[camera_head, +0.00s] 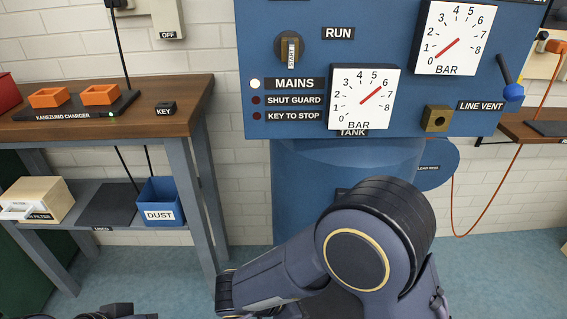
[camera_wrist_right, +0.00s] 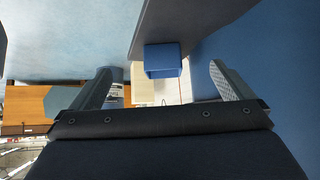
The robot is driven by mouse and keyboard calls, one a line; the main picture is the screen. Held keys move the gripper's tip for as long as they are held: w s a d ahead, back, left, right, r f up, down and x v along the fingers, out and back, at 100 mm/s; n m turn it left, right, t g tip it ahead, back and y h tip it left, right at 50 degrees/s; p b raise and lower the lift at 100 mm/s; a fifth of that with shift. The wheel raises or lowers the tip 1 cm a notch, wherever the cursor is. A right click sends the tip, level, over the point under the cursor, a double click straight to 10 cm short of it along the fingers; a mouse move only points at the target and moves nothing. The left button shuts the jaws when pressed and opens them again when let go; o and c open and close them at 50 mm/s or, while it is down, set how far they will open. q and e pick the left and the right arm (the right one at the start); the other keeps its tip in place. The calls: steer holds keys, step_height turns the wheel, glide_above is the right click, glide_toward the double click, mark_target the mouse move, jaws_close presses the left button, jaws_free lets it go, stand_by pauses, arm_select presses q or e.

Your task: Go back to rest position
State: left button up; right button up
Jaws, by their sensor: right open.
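My right arm (camera_head: 362,255) rises from the bottom of the head view, bent at a large round joint, with its lower link pointing left. My right gripper (camera_wrist_right: 160,74) shows in the right wrist view. Its two fingers stand wide apart with nothing between them. A blue box-shaped thing (camera_wrist_right: 163,61) shows beyond the fingers. I cannot tell how far off it is. A dark part (camera_head: 115,312) at the lower left edge of the head view may be my left arm. My left gripper cannot be made out.
A blue panel (camera_head: 280,40) with dials stands ahead, above a blue tank (camera_head: 345,175) partly hidden by my arm. A wooden bench (camera_head: 150,124) stands left, with a blue DUST bin (camera_head: 160,202) on its lower shelf. Floor (camera_head: 500,270) is clear at right.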

steer(key=w+d+r+n+t+y, duration=0.2)
steer(key=w+r+t+y, duration=0.5)
steer(key=w+r+y, duration=0.45)
steer(key=s+d+r+n+y, duration=0.4)
steer(key=s+d+r+n, duration=0.25)
steer(key=s+r, duration=0.3)
steer(key=s+d+f+n+g+h+p, duration=0.1)
steer(key=s+d+f+g+h, duration=0.2)
steer(key=s, duration=0.4)
steer(key=s+d+f+n+g+h, duration=0.15)
steer(key=s+d+f, duration=0.25)
steer(key=s, duration=0.4)
arm_select(q)
step_height(320, 180, up, 26)
steer(key=p, duration=2.5)
steer(key=shift+r, duration=0.25)
arm_select(e)
step_height(320, 180, up, 26)
steer(key=y, duration=0.1)
steer(key=shift+w+n, duration=0.25)
steer(key=shift+n, duration=0.05)
